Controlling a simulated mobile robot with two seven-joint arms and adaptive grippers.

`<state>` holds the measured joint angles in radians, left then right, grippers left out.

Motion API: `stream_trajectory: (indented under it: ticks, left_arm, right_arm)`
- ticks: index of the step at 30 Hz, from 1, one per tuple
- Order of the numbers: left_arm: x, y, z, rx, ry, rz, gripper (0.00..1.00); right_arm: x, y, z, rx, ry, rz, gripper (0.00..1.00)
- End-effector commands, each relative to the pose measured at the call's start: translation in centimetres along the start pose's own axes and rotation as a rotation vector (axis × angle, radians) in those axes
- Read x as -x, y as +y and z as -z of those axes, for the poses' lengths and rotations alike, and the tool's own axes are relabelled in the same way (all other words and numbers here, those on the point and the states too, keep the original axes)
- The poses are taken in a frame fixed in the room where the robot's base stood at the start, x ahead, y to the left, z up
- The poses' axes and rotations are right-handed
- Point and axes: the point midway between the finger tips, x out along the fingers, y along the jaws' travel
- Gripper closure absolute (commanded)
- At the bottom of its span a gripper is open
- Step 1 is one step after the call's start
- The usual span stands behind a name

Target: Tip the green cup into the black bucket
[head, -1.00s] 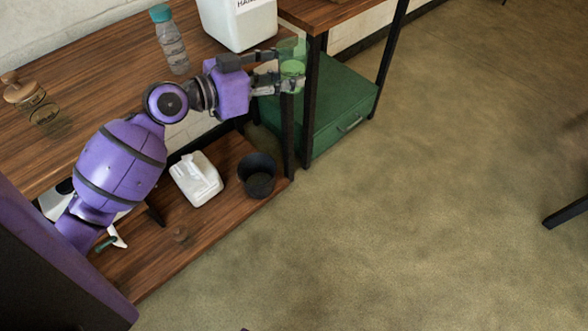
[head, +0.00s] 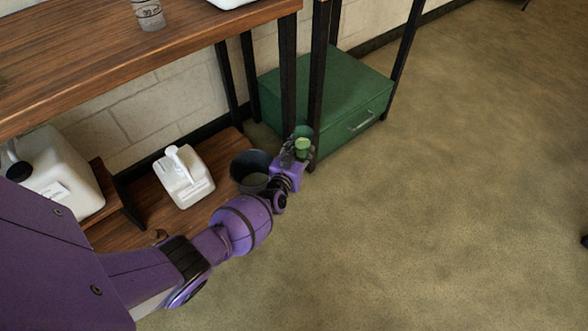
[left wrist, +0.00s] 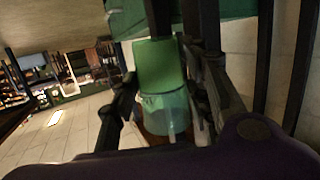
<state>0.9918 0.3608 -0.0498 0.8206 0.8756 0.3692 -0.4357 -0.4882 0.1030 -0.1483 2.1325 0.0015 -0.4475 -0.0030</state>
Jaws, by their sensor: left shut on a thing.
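The green cup (head: 302,145) is small and see-through, and my left gripper (head: 300,138) is shut on it. The cup also fills the middle of the left wrist view (left wrist: 164,112), between the fingers, with a more solid green part above a clearer part. The black bucket (head: 249,162) stands on the low wooden shelf, its open top showing. In the head view the gripper and cup are just right of the bucket and slightly above it in the picture. The cup's exact tilt is hard to tell. My right gripper is not in view.
A white jug (head: 183,178) stands on the low shelf left of the bucket. A larger white canister (head: 57,173) is further left. The table above (head: 120,55) has black legs close to the cup. A green cabinet (head: 340,92) is behind; open floor lies right.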

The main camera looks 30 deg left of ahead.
Motion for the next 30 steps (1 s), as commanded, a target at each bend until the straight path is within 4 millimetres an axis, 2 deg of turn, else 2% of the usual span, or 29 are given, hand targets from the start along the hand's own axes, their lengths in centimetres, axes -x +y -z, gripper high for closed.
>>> stream_trajectory:
  ticks: [1,3,6,9,16,30]
  left_arm:
    - [0.0,-0.5,-2.0,0.005,-0.003,0.024,0.92]
    - [0.3,-1.1,-3.6,0.012,0.001,0.049,0.92]
    - [0.8,-1.7,-5.3,0.021,0.003,0.076,0.92]
    - [1.1,-2.1,-6.1,0.029,0.007,0.088,0.92]
    - [1.4,-2.8,-5.9,0.106,0.028,0.074,0.92]
    - [2.2,-4.5,-4.8,0.423,0.098,0.004,0.92]
  right_arm:
    - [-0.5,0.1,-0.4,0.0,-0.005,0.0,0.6]
    - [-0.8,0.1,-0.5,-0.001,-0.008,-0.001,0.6]
    - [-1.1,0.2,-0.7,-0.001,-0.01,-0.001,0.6]
    - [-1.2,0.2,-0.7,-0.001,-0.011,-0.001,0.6]
    - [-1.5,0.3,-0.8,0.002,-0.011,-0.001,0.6]
    - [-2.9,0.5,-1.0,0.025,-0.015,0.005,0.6]
